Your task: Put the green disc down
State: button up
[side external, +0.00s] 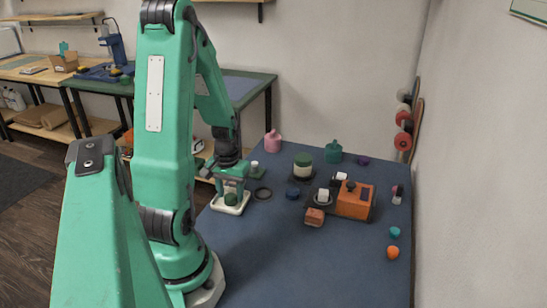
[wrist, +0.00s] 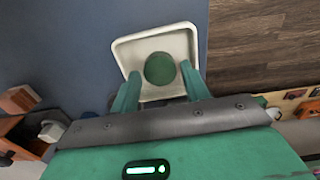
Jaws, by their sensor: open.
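The green disc (side external: 231,199) lies in the shallow white tray (side external: 219,208), near the left edge of the blue table. In the wrist view the green disc (wrist: 160,69) is inside the rim of the white tray (wrist: 128,48). My gripper (side external: 231,191) points down over the tray. Its two green fingers are apart, one on each side of the disc, as the wrist view shows (wrist: 160,73). I cannot tell whether either finger touches the disc.
A dark ring (side external: 262,193) lies just right of the tray.

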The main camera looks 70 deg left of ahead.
aim_at(231, 197)
notch_tip(231, 197, up, 12)
dwell(0.8)
dwell(0.4)
jog(key=w+d+r+m+t, duration=0.2)
jog(key=d+r+m, duration=0.2)
jog(key=d, duration=0.7)
jog(key=w+d+r+m+t, duration=0.2)
jog(key=d+r+m, duration=0.3)
jog(key=d, duration=0.7)
jog(key=shift+r+m+t, duration=0.3)
jog(key=shift+r+t, duration=0.5)
jog(key=shift+r, duration=0.25)
jog(key=shift+w, duration=0.1)
